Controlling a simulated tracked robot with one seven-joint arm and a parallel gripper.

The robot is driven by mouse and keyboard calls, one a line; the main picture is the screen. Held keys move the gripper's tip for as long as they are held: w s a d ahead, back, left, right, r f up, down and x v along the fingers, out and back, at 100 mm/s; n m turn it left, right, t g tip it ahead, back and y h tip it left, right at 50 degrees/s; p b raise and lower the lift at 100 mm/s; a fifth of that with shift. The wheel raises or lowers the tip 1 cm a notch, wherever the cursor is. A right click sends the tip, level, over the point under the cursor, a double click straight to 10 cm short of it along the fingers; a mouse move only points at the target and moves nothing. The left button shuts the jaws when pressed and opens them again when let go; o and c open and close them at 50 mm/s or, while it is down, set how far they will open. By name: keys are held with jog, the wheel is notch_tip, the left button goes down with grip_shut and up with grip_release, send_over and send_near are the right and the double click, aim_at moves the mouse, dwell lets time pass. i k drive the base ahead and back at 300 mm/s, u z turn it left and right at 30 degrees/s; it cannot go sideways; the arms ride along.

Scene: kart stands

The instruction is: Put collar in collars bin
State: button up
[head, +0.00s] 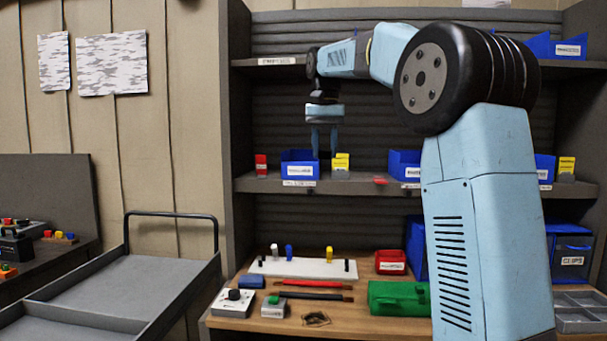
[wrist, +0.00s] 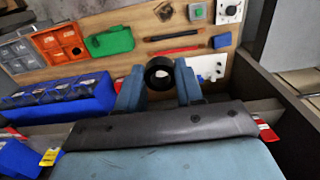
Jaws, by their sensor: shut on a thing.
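My gripper (wrist: 159,84) is shut on a black ring-shaped collar (wrist: 159,73), its blue fingers on either side of it in the wrist view. In the head view my gripper (head: 324,145) points down at the middle shelf, by the right end of a blue bin (head: 300,170). Other blue bins (head: 404,164) stand further right on this shelf. Their labels are too small to read, so I cannot tell which is the collars bin.
A red box (head: 261,165) and a yellow box (head: 341,163) flank the blue bin. The workbench (head: 235,323) below holds a green case (head: 399,298), a small red bin (head: 391,262) and tools. A bin labelled CLIPS (head: 572,261) is at right. A grey cart (head: 130,270) stands left.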

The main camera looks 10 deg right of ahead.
aim_at(301, 177)
jog(key=u, duration=0.05)
jog(key=i, duration=1.1)
jog(key=z, duration=0.05)
